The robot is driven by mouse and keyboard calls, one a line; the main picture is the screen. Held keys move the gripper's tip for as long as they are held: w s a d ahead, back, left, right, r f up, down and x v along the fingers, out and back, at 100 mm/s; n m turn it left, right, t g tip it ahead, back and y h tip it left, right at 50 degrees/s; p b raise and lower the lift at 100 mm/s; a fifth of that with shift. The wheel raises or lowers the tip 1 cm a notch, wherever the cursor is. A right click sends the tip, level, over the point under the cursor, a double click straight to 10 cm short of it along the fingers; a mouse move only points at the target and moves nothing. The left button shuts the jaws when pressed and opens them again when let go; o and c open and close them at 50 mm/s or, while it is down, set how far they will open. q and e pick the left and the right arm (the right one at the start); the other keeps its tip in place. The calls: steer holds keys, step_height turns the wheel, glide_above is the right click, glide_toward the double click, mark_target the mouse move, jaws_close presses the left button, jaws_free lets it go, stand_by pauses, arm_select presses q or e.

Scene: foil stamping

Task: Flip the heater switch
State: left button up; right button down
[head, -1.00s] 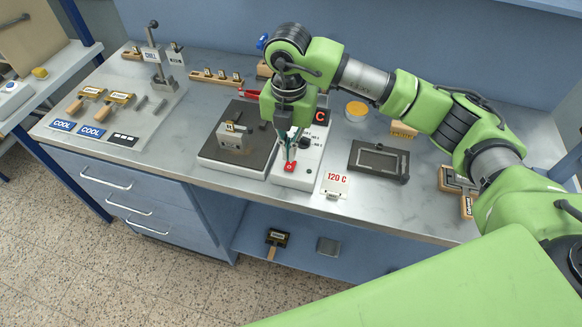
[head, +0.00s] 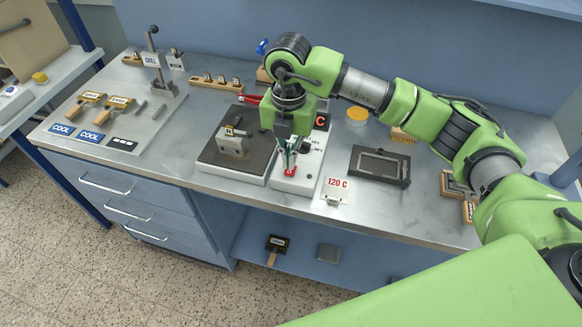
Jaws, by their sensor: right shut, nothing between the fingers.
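The heater control box (head: 309,170) is a pale unit in the middle of the bench, beside the dark hot plate (head: 212,164). The red heater switch (head: 289,172) sits near the front of the box's top. My right gripper (head: 289,166) points down, shut and empty, with its fingertips at the switch; they seem to touch it, though I cannot tell for sure. It partly hides the switch and the box's dial and markings. Which way the switch is set is too small to tell. My left gripper is not in view.
A metal block (head: 233,145) stands on the hot plate. A "120 C" sign (head: 337,187) stands right of the box, with a dark frame (head: 380,165) beyond it. A yellow-lidded tin (head: 357,114) is behind.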

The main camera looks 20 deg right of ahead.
mark_target(289, 172)
steer(key=shift+f+b, duration=1.15)
steer(key=shift+f, duration=0.25)
stand_by(1.0)
steer(key=shift+s+r, duration=0.1)
steer(key=shift+r, duration=0.05)
steer(key=shift+r+p, duration=0.7)
steer(key=shift+r, duration=0.2)
steer(key=shift+r+p, duration=1.35)
steer(key=shift+r, duration=1.15)
